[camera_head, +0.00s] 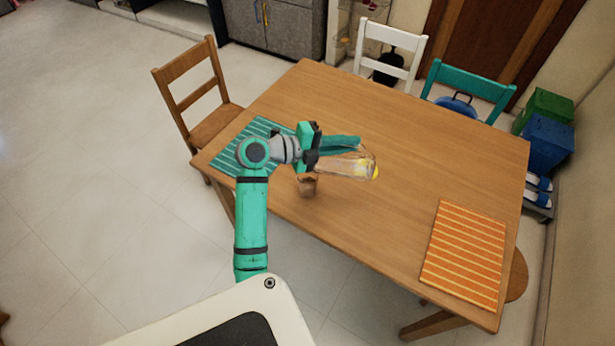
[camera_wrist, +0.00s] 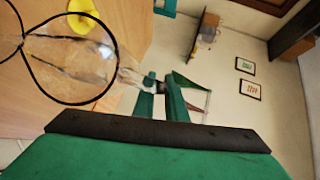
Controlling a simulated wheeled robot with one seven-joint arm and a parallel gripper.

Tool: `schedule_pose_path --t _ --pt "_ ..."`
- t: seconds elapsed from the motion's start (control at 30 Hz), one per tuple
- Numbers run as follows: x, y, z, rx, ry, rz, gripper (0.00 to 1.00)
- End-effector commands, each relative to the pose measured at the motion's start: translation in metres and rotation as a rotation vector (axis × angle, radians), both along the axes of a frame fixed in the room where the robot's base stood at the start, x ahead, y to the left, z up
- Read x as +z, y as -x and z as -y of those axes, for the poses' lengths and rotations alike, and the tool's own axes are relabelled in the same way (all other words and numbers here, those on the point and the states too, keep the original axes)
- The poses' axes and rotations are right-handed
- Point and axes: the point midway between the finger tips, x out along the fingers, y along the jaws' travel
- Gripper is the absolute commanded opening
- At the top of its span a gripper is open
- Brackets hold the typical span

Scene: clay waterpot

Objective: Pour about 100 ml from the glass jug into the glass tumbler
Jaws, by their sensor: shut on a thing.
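The clear glass jug (camera_head: 343,168) is held above the wooden table, tilted far over and lying nearly level in the head view. A yellow piece (camera_head: 376,172) shows at its right end. My gripper (camera_head: 358,153) is shut on the jug. In the wrist view the jug (camera_wrist: 98,62) fills the upper left, with my gripper's green fingers (camera_wrist: 160,92) at its right side. A small glass tumbler (camera_head: 307,186) stands on the table just below the jug's left end. Whether liquid is flowing between them is too small to tell.
The table (camera_head: 420,140) is mostly clear. A teal striped mat (camera_head: 232,150) lies at its left, partly behind my arm. An orange striped mat (camera_head: 465,255) lies at the right. Wooden, white and teal chairs stand around the table.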

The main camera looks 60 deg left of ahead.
Motion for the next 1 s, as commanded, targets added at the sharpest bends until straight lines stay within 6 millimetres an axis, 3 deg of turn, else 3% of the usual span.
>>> schedule_pose_path --t 0.2,0.37,0.47,1.0 --pt "0.0 -0.003 0.002 -0.004 -0.011 -0.01 0.0" --pt "-0.016 -0.032 0.02 -0.006 -0.102 -0.154 0.0" --pt "-0.028 -0.038 0.024 -0.005 -0.148 -0.235 0.0" --pt "-0.042 -0.044 0.027 -0.001 -0.201 -0.327 0.0"
